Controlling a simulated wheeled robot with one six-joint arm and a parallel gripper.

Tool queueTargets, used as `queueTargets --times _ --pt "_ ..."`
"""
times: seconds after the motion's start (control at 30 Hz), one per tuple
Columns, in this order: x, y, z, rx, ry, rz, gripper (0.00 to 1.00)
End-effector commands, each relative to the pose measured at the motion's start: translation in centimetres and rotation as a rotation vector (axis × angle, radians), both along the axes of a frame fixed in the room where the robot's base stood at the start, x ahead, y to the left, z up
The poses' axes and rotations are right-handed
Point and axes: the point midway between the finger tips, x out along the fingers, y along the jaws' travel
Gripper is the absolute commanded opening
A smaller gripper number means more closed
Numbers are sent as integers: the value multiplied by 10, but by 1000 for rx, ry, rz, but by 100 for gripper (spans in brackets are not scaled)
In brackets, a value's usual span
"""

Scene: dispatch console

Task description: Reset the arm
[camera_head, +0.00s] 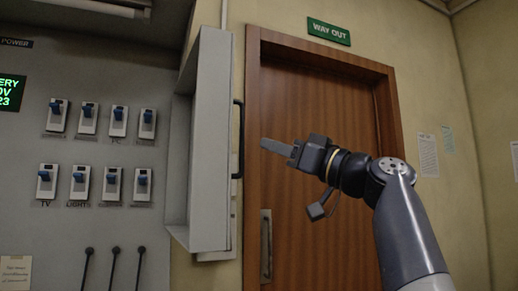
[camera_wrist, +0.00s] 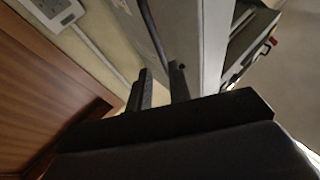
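My arm (camera_head: 405,225) rises from the lower right and bends at an upper joint, so its forearm points left across the wooden door. My gripper (camera_head: 272,146) is at its end, just right of the dark handle (camera_head: 238,138) on the open grey cabinet door (camera_head: 212,140), with a gap between them in the picture. In the wrist view my gripper (camera_wrist: 158,86) shows two dark fingers apart with nothing between them. A dark bar (camera_wrist: 151,27), seemingly the same handle, is beyond the fingers. Most of the palm side is hidden by the wrist housing.
A grey panel (camera_head: 20,140) with several blue-topped switches (camera_head: 88,117) and black levers (camera_head: 139,265) stands at left. The wooden door (camera_head: 315,200) under a green sign (camera_head: 328,31) is behind my arm. Open space lies right of my arm, before the wall (camera_head: 450,190).

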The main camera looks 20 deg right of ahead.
Motion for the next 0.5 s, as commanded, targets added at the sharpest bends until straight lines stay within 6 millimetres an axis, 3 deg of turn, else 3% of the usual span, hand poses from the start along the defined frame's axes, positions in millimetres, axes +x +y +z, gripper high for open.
queueTargets --times 0.2,0.5 --pt "-11 -9 -6 0 0 -1 19" --pt "-11 -10 -6 0 0 1 19"
